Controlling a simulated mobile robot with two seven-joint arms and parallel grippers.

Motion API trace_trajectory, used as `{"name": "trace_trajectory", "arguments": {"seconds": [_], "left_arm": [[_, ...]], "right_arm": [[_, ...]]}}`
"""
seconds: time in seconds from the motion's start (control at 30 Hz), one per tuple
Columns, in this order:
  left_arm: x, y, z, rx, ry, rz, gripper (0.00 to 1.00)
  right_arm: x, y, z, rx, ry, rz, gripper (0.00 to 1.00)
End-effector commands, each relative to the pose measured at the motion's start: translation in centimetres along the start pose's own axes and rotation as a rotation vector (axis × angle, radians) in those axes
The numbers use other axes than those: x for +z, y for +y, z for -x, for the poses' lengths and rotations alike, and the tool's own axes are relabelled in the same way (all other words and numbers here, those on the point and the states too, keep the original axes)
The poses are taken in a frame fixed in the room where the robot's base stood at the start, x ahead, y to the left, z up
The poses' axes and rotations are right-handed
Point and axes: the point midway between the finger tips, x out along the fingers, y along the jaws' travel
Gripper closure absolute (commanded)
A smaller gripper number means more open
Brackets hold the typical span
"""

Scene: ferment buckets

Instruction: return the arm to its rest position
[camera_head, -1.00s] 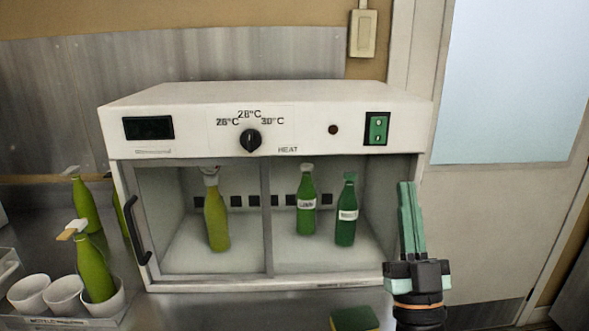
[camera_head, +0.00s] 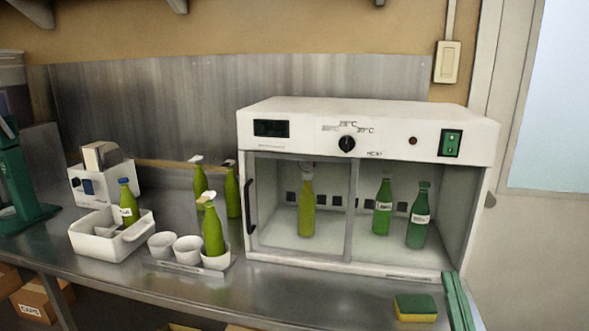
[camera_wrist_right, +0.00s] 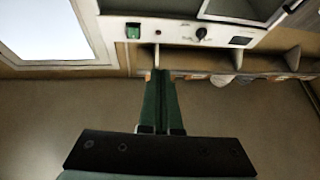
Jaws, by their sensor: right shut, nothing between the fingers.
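My right gripper (camera_head: 458,301) shows at the lower right edge of the head view, in front of the table's right end. Its green fingers are together with nothing between them. In the right wrist view, the same shut fingers (camera_wrist_right: 160,100) point up the picture, with the white heating cabinet (camera_wrist_right: 180,30) beyond them and apart from them. In the head view the cabinet (camera_head: 300,125) stands on the steel table. My left gripper is not in view.
Several green bottles stand inside the cabinet and left of it, one in a white cup (camera_head: 216,260). A sponge (camera_head: 415,308) lies near my right gripper. A white bin (camera_head: 95,245) and a green stand (camera_head: 20,190) are further left. The wrist view shows open floor (camera_wrist_right: 250,115).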

Motion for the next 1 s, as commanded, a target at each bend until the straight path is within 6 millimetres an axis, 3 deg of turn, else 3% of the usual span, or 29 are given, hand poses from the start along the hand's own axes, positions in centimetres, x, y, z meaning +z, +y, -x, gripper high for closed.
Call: {"name": "trace_trajectory", "arguments": {"seconds": [0.03, 0.17, 0.3, 0.4, 0.5, 0.6, 0.73, 1.0], "left_arm": [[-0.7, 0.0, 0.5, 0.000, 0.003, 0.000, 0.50], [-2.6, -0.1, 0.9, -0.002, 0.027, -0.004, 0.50], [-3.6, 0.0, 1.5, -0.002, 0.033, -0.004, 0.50], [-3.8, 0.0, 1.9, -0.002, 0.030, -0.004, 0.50], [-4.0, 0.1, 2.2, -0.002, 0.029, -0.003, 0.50], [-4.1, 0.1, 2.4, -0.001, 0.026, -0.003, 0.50], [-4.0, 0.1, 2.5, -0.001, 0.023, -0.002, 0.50], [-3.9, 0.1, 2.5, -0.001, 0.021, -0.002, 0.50]], "right_arm": [[3.1, -1.2, 1.4, -0.043, -0.121, -0.011, 1.00], [10.4, -4.1, 7.0, -0.138, -0.416, -0.044, 1.00], [16.6, -6.6, 15.5, -0.221, -0.732, -0.072, 1.00], [19.4, -7.7, 22.0, -0.266, -0.932, -0.084, 1.00], [20.9, -8.4, 27.6, -0.297, -1.090, -0.092, 1.00], [21.6, -8.7, 31.5, -0.316, -1.198, -0.093, 1.00], [21.9, -8.8, 34.0, -0.327, -1.264, -0.094, 1.00], [22.0, -8.8, 34.4, -0.328, -1.272, -0.094, 1.00]]}}
